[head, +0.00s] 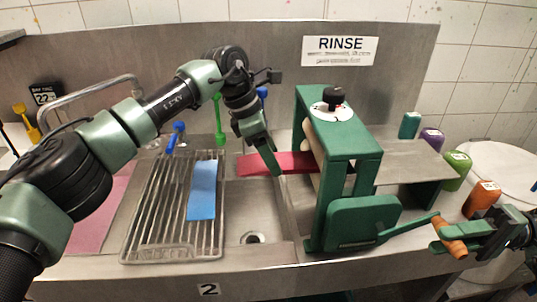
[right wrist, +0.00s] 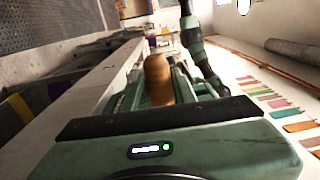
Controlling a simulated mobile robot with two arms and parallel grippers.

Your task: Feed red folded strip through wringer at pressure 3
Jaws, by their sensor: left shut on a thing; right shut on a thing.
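The red strip (head: 290,163) lies nearly level, its right end at the rollers of the green wringer (head: 352,145); whether it is between them is hidden by the frame. My left gripper (head: 273,168) is shut on the red strip left of the wringer. The pressure dial (head: 333,108) with a black knob is on the wringer's top; its setting is too small to read. The crank (head: 408,229) reaches right from the wringer's front. My right gripper (head: 458,240) is shut on its orange-brown handle (head: 449,247), which also shows in the right wrist view (right wrist: 158,80).
A blue strip (head: 202,190) lies on the metal drain rack (head: 140,215) at left. The sink basin (head: 262,205) is below the red strip. Several coloured containers, including an orange one (head: 481,199), line the right side. A faucet (head: 95,92) stands at the back left.

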